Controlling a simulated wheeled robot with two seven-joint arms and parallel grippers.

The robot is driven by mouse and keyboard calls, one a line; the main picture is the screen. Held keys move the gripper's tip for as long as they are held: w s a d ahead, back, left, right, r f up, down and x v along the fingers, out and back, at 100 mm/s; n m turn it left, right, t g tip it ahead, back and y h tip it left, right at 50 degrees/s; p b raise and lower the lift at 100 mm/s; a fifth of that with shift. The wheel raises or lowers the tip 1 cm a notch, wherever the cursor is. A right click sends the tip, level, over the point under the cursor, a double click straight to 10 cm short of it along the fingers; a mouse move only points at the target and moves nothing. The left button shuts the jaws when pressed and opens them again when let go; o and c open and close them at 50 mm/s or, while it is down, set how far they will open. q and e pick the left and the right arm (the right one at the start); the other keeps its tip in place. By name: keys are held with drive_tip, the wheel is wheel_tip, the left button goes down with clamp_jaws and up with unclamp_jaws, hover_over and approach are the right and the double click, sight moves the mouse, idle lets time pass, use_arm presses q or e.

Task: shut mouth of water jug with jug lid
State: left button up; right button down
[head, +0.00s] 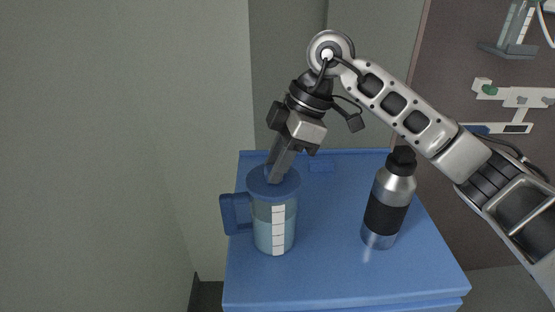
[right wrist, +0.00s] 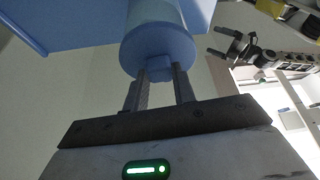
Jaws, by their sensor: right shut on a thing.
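The water jug (head: 273,228) stands upright on the blue cabinet top, a clear bluish body with a white scale strip and a blue handle on its left. The round blue jug lid (head: 259,184) lies over its mouth and looks level. I cannot tell whether it is fully seated. My right gripper (head: 274,174) comes down from above and is shut on the lid's knob. In the right wrist view the lid (right wrist: 150,52) shows with its knob between my fingertips (right wrist: 161,74). My left gripper (right wrist: 221,43) shows at the upper right there, fingers apart and empty.
A steel bottle (head: 388,205) with a black band and cap stands right of the jug on the blue cabinet top (head: 335,270). Bare top lies between them and in front. A wall rail with fittings (head: 515,97) is at the far right.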

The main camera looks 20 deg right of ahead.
drive_tip(key=shift+f, duration=0.2)
drive_tip(key=c, duration=1.1)
unclamp_jaws()
use_arm(q)
wheel_tip(320, 180, up, 5)
drive_tip(key=p, duration=0.3)
drive_tip(key=shift+w+d+f+p, duration=0.1)
drive_tip(key=shift+d+f+p, duration=0.05)
drive_tip(key=shift+p, duration=0.15)
use_arm(e)
drive_tip(key=v, duration=0.6)
drive_tip(key=a+v, duration=0.1)
drive_tip(key=v, duration=1.2)
drive_tip(key=shift+w+a+r, duration=0.1)
drive_tip(key=shift+a+r, duration=0.1)
drive_tip(key=shift+r, duration=0.5)
